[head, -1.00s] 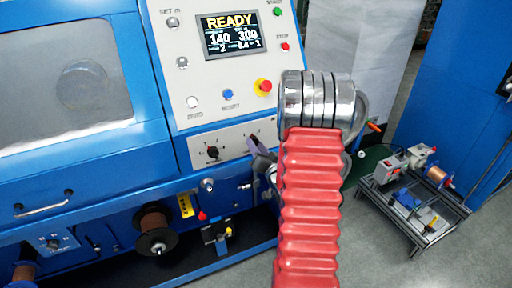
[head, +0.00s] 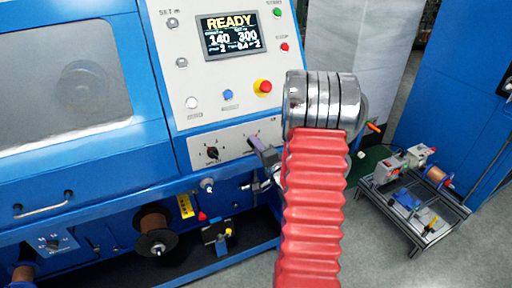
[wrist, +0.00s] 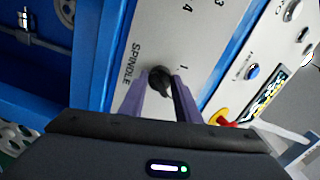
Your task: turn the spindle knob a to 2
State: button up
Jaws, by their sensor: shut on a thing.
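The spindle knob (wrist: 159,76) is a small black knob on a light panel in the wrist view, beside the word SPINDLE. The numbers 1, 3 and 4 show near it; which way its pointer faces is unclear. My gripper (wrist: 161,82) has its two purple fingers on either side of the knob, shut on it. In the head view my gripper (head: 254,143) reaches the right part of the lower panel and hides the knob there. The screen (head: 230,34) reads READY, with a 2 at its lower right.
Another black knob (head: 212,153) sits to the left on the same panel. Above are a red-and-yellow emergency button (head: 263,87), a blue button (head: 227,94) and a white button (head: 192,102). A wire spool (head: 154,236) is below. A low cart (head: 412,205) stands at right.

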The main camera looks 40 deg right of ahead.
jog(key=shift+s+d+f+m, duration=0.1)
jog(key=shift+f+m, duration=0.05)
jog(key=shift+m, duration=0.15)
jog(key=o, duration=1)
jog(key=shift+o, duration=0.2)
jog(key=v, duration=1.3)
jog(key=shift+s, duration=0.3)
